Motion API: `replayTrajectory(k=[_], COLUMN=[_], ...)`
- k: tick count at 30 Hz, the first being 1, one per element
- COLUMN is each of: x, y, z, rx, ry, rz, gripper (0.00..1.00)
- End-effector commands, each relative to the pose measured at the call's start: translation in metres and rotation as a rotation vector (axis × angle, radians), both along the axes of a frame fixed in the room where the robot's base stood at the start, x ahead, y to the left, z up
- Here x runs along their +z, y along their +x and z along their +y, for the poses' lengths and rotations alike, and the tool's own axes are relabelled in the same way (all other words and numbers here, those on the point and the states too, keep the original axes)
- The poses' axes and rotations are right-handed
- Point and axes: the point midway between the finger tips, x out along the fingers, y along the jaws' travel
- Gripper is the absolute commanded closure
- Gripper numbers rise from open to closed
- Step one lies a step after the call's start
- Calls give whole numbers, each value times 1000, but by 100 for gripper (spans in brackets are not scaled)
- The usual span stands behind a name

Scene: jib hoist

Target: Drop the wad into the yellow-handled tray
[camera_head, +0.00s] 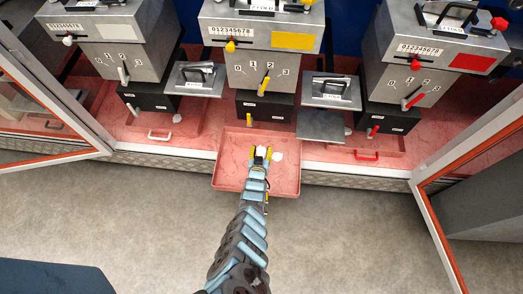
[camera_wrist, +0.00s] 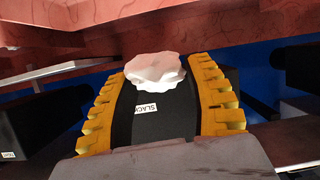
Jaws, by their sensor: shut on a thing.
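The white wad (camera_wrist: 155,70) sits between the yellow-padded fingers of my gripper (camera_wrist: 158,85) in the wrist view, near their tips. In the head view my gripper (camera_head: 261,154) is over the pulled-out pink middle tray (camera_head: 228,175), within its outline. A white patch (camera_head: 261,151) shows between the fingers there, and another white lump (camera_head: 278,156) shows just to their right. I cannot tell whether that lump is part of the wad or a separate thing. My arm covers the middle of the tray's front edge, so its handle cannot be made out.
The white-handled tray (camera_head: 160,134) on the left and the red-handled tray (camera_head: 366,155) on the right are pushed in. Grey machines stand behind, the middle one with a yellow lever (camera_head: 264,86). Open framed doors flank the bay. Grey shelves (camera_head: 320,126) stick out between machines.

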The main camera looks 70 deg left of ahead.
Motion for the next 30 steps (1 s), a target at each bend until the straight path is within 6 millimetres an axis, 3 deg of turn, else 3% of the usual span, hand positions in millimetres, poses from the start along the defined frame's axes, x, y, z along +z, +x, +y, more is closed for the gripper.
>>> replayTrajectory(k=[1, 9, 22, 23, 25, 30], x=[-11, -36, -40, -40, -40, -40], y=[0, 1, 0, 0, 0, 0], z=[0, 0, 0, 0, 0, 0], rx=[0, -1, -1, -1, -1, -1], ry=[0, 0, 0, 0, 0, 0], rz=[0, 0, 0, 0, 0, 0], gripper=[66, 66, 66, 37, 17, 16])
